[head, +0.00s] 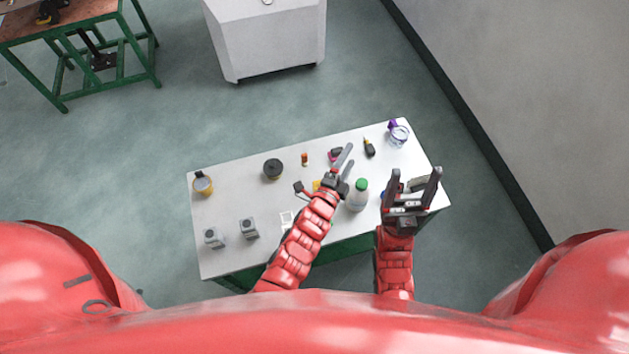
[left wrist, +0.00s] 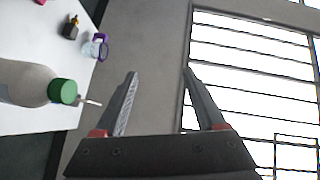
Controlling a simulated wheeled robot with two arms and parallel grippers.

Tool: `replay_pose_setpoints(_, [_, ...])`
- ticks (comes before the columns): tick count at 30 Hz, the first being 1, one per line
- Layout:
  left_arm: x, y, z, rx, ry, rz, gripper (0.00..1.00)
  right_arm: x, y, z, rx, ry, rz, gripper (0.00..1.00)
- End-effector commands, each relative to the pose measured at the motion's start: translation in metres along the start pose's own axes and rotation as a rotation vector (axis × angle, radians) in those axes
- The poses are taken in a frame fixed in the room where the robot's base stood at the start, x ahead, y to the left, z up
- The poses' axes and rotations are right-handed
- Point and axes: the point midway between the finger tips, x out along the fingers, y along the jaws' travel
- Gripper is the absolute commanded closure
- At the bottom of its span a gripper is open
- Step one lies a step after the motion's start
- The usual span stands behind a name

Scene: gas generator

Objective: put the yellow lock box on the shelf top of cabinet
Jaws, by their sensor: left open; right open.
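A small yellow item (head: 317,185) lies on the white table, mostly hidden behind my left wrist; I cannot tell whether it is the lock box. A yellow item with a black top (head: 202,183) stands at the table's left end. My left gripper (head: 346,160) is open over the middle of the table, beside the green-capped bottle. In the left wrist view its fingers (left wrist: 160,73) are apart with nothing between them. My right gripper (head: 415,172) is open and empty above the table's right end. A pale cabinet-like block (head: 265,40) stands beyond the table.
The white table (head: 235,182) holds a green-capped bottle (head: 357,195), a black round item (head: 272,168), two grey blocks (head: 249,228), a clear mug (head: 398,135) and a yellow-black item (head: 369,147). A green-framed workbench (head: 90,20) is at the upper left. Open floor (head: 150,130) lies between.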

Motion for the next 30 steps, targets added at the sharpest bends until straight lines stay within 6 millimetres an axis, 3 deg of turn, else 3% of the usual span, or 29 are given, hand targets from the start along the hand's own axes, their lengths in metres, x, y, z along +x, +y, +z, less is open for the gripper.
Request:
replay_pose_setpoints(1, [0.004,0.027,-0.008,0.134,-0.024,0.115,0.28,0.003,0.000,0.000,0.000,0.000,0.000,0.33])
replay_pose_setpoints(4, [-0.002,0.084,-0.008,0.453,-0.078,0.367,0.28,0.003,0.000,0.000,0.000,-0.001,0.000,0.33])
replay_pose_setpoints(6, [-0.015,0.113,-0.001,0.675,-0.105,0.535,0.28,0.003,0.000,0.000,0.000,-0.001,0.000,0.33])
replay_pose_setpoints(9, [-0.039,0.136,0.011,0.932,-0.129,0.731,0.28,0.002,0.000,0.000,0.000,-0.001,0.000,0.33])
replay_pose_setpoints(13, [-0.064,0.142,0.023,1.167,-0.149,0.915,0.28,0.003,0.000,0.000,0.000,-0.001,0.000,0.33])
replay_pose_setpoints(18, [-0.082,0.143,0.034,1.302,-0.163,1.035,0.28,0.000,0.000,0.001,0.000,-0.002,0.000,0.33])
replay_pose_setpoints(23, [-0.070,0.161,0.052,1.313,-0.166,1.048,0.28,-0.020,-0.001,0.004,0.000,-0.002,0.000,0.33])
replay_pose_setpoints(30, [-0.040,0.191,0.084,1.308,-0.167,1.041,0.28,-0.070,-0.004,0.012,0.000,-0.002,0.000,0.33])
